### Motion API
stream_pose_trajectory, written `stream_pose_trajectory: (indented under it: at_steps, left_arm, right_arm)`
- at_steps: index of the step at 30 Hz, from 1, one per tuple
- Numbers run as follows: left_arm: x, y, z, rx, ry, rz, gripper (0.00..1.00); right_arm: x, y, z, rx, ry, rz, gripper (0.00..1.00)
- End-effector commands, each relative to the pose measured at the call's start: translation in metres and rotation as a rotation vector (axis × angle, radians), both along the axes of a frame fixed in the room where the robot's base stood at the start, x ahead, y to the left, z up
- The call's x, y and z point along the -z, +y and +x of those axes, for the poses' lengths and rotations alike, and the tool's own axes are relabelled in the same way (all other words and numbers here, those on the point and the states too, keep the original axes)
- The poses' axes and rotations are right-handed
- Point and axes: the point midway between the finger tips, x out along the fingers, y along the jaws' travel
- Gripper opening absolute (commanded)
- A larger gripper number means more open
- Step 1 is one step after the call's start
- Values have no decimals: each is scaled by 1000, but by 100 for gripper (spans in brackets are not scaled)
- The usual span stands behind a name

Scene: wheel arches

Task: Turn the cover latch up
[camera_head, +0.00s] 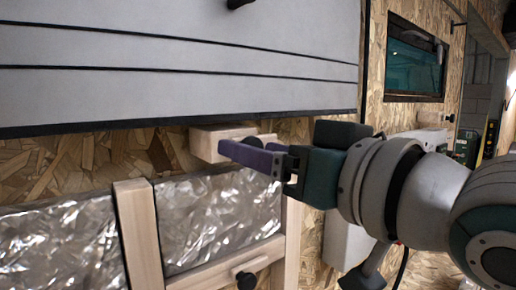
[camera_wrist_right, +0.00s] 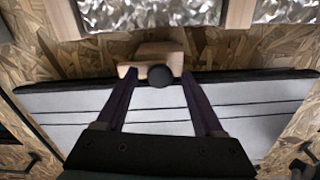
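The cover is a grey panel (camera_head: 180,70) with black grooves and a dark lower edge. The latch is a pale wooden block (camera_head: 208,143) with a dark round knob, lying crosswise just under that edge. In the wrist view the latch (camera_wrist_right: 155,52) and its black knob (camera_wrist_right: 160,76) appear between the fingers. My right gripper (camera_head: 232,150) reaches in from the right; its purple fingers partly hide the latch. In the wrist view the right gripper (camera_wrist_right: 157,76) is open, one finger on each side of the knob; contact cannot be told. My left gripper is not in view.
Below is a wooden frame (camera_head: 137,235) over silver foil insulation (camera_head: 215,220). Another wooden piece with a black knob (camera_head: 246,280) sits low on it. A dark-framed window (camera_head: 414,60) is at the upper right. Chipboard wall surrounds the latch.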

Motion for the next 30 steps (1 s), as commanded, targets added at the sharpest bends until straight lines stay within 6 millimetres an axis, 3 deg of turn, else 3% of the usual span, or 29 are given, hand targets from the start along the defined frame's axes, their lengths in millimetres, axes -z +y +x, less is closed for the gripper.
stream_pose_trajectory:
  at_steps: [2,18,30]
  left_arm:
    - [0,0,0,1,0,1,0]
    - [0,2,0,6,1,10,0]
    - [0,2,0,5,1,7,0]
  right_arm:
    - [0,0,0,0,0,0,62]
    - [0,0,0,0,1,-1,1]
    - [0,0,0,0,-12,-16,0]
